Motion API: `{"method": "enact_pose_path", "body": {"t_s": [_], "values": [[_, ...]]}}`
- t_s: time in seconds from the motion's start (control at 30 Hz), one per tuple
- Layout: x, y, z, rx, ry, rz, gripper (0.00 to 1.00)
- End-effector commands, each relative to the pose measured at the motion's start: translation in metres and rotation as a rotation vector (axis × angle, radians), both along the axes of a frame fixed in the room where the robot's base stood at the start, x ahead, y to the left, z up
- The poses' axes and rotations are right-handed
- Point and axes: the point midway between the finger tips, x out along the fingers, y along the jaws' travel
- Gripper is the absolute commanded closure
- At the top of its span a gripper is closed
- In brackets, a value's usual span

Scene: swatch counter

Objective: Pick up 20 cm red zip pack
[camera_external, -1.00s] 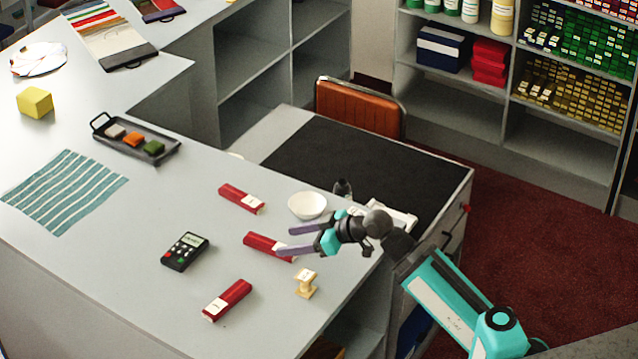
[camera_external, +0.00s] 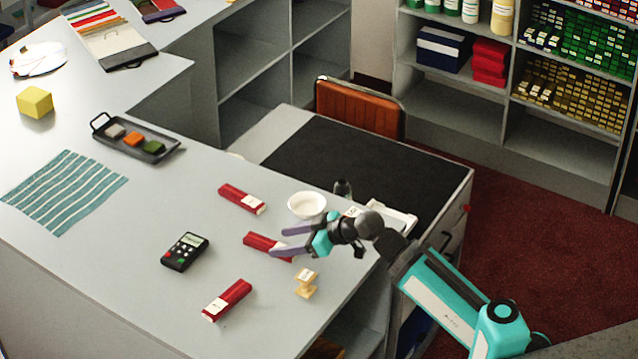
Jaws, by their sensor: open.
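Three red zip packs with white labels lie on the grey counter: an upper pack (camera_external: 242,198), a middle pack (camera_external: 262,242) and a lower pack (camera_external: 227,299). They look alike, and I cannot read a length on any label. My gripper (camera_external: 283,241) is open, its two purple fingers pointing left over the right part of the middle pack. The fingers partly hide that pack's right end. I cannot tell whether they touch it.
A white bowl (camera_external: 307,206) stands just behind my gripper, and a wooden stamp-like block (camera_external: 306,283) in front. Bare counter surrounds the lower pack.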

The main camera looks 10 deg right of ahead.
Motion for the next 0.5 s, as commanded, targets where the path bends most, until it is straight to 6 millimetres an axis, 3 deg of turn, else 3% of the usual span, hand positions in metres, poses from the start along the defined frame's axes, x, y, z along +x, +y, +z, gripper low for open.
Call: {"method": "enact_pose_path", "body": {"t_s": [0.2,0.5], "values": [[0.015,0.021,-0.013,-0.001,0.0,0.001,0.43],[0.017,0.025,-0.017,0.0,-0.001,0.0,0.43]]}}
